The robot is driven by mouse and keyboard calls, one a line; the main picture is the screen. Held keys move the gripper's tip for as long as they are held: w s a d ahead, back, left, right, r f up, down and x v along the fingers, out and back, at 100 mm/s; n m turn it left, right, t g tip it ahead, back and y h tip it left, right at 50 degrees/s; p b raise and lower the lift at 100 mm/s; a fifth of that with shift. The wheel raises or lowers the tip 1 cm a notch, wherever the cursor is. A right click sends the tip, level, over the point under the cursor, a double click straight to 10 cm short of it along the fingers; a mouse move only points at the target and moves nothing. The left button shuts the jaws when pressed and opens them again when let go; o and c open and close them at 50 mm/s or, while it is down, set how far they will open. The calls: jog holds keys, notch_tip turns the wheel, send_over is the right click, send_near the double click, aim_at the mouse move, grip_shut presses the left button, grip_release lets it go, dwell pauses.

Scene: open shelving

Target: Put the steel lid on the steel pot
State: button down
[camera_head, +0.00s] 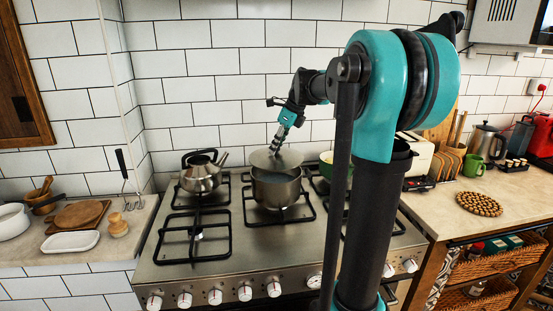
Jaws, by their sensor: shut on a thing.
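The steel pot (275,193) stands upright on a burner at the back middle of the steel stove, its mouth partly open to view. The steel lid (265,160) is over the pot's back rim, tilted, with its underside edge toward the front. My gripper (277,146) comes down from above and is shut on the lid's top. The fingertips are small in the picture. I cannot tell whether the lid touches the rim.
A steel kettle (200,175) stands on the burner left of the pot. A green pot (326,166) stands to the right, partly behind my arm. The front left burner (197,234) is empty. A tiled wall (210,90) closes off the back.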

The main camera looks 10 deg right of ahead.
aim_at(278, 154)
jog(key=shift+s+f, duration=0.1)
jog(key=shift+f, duration=2.25)
jog(key=c, duration=1.3)
grip_release()
jog(key=shift+r, duration=0.1)
jog(key=v, duration=1.2)
